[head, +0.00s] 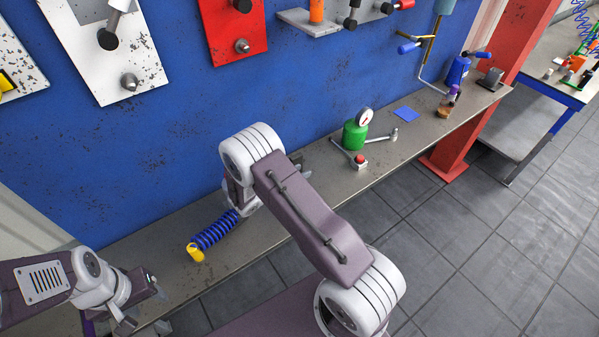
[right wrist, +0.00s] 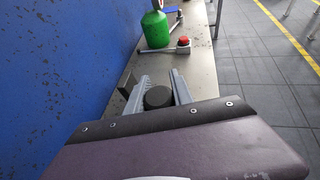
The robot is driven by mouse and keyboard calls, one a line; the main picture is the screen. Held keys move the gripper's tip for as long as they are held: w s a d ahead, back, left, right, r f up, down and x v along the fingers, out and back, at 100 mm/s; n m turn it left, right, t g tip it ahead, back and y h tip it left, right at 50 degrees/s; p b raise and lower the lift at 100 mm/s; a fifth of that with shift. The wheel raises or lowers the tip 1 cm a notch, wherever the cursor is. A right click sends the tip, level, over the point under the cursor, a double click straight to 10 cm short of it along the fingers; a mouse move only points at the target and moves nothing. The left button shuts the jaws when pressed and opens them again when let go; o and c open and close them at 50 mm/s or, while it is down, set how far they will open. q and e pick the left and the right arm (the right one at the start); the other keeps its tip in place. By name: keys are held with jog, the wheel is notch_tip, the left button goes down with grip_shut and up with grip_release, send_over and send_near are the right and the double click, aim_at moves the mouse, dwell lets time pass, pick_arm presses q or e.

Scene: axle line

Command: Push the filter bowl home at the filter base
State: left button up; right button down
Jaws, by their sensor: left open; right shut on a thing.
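My right gripper (right wrist: 160,78) is low over the grey ledge by the blue wall. It is shut on a dark round thing (right wrist: 158,98), whose flat dark end shows between the fingers in the right wrist view. I cannot tell for sure whether this is the filter bowl. In the head view my right arm hides most of that gripper and what it holds. My left gripper (head: 147,302) is open and empty at the lower left, near the ledge's front edge. I cannot pick out the filter base with certainty in either view.
A blue coiled hose (head: 213,232) with a yellow end lies on the ledge (head: 300,190). A green bottle with a gauge (head: 355,134) and a red-topped part (head: 360,161) stand further right. A blue square (head: 406,114) lies beyond. Several panels hang on the wall.

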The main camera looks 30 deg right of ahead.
jog(key=shift+f+b, duration=2.15)
jog(key=shift+f, duration=0.3)
jog(key=c, duration=1)
grip_release()
jog(key=shift+r, duration=0.1)
jog(key=shift+c, duration=0.2)
jog(key=shift+s+a, duration=0.1)
jog(key=shift+a, duration=0.25)
jog(key=b+v, duration=0.2)
jog(key=v, duration=0.6)
jog(key=shift+r+b, duration=0.2)
jog(key=shift+b, duration=0.1)
jog(key=shift+s+a, duration=0.1)
